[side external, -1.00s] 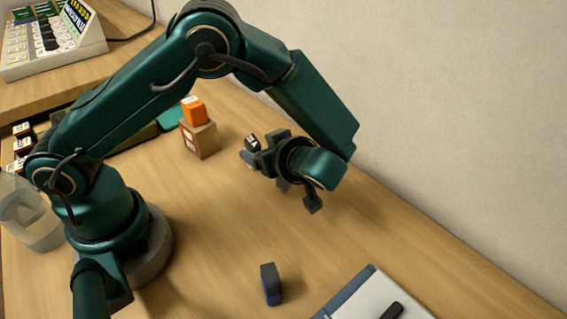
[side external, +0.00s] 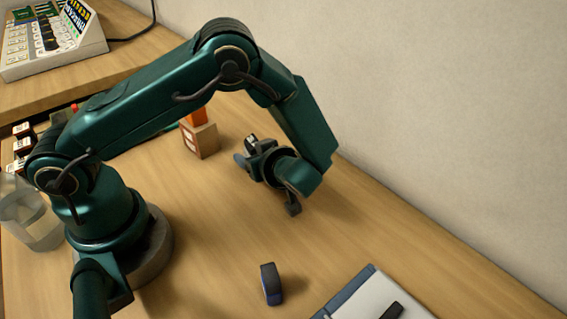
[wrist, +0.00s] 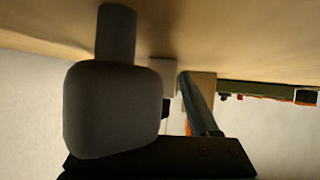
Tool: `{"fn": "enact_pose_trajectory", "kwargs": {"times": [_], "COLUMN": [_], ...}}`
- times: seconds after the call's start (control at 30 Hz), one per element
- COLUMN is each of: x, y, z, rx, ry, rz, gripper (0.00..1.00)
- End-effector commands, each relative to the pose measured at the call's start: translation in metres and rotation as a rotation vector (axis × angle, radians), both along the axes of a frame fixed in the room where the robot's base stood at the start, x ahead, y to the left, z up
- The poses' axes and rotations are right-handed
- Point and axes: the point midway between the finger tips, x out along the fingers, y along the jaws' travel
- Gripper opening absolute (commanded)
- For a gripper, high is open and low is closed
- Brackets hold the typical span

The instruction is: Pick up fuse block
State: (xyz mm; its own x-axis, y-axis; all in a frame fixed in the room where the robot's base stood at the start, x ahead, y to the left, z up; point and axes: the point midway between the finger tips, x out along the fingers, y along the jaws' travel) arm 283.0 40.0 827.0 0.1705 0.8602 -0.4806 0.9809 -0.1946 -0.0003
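A small black block with a white marking (side external: 250,141), which I take to be the fuse block, stands on the table near the wall, partly hidden by my gripper. My gripper (side external: 246,157) is low beside it, with a finger on the near side. In the wrist view, the block (wrist: 163,74) shows pale with a dark part, between a large grey finger on the left and a blue-grey finger on the right. The fingers are apart and my gripper looks open. I cannot tell whether either finger touches the block.
A brown box (side external: 201,141) with an orange block (side external: 195,117) on top stands left of the gripper. A dark blue piece (side external: 271,284) and a clipboard (side external: 348,291) lie in front. A clear container (side external: 35,215) is at the left.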

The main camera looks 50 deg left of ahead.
Motion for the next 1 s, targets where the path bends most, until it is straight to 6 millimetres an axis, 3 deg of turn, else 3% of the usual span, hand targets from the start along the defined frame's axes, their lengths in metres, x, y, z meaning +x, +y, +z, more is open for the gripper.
{"fn": "enact_pose_trajectory", "kwargs": {"times": [0.03,0.13,0.63,1.0], "x": [0.0,0.0,0.0,0.001], "y": [0.0,0.0,0.0,0.0], "z": [0.0,0.0,0.011,0.069], "rx": [0.0,0.0,0.0,-0.001], "ry": [0.0,0.0,-0.003,-0.007], "rz": [0.0,0.0,0.001,0.001], "gripper": [0.38,0.0,0.0,0.0]}}
